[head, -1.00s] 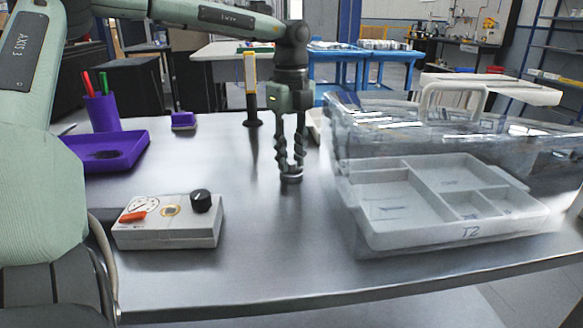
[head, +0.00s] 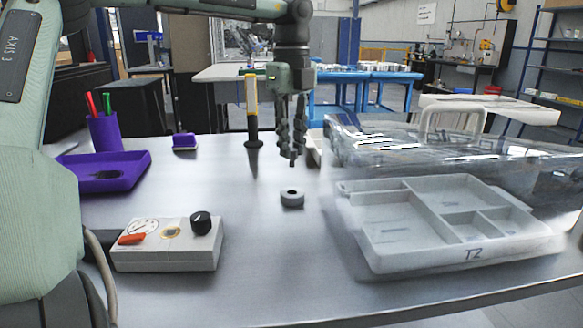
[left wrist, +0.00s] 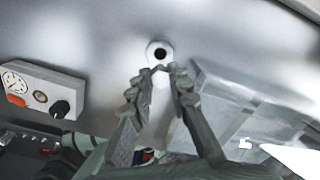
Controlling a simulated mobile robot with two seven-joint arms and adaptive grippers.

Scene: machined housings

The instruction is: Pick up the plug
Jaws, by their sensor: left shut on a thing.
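My left gripper (head: 291,153) points down above the table, its fingers drawn together. The housing also shows in the left wrist view (left wrist: 153,45). My right gripper is not in view.
A clear-covered white tray marked T2 (head: 400,262) stands to the right. A white control box with a black knob (head: 200,222) is at front left. A purple tray (head: 130,178), a pen cup (head: 104,133) and a yellow-black post (head: 252,110) stand farther back.

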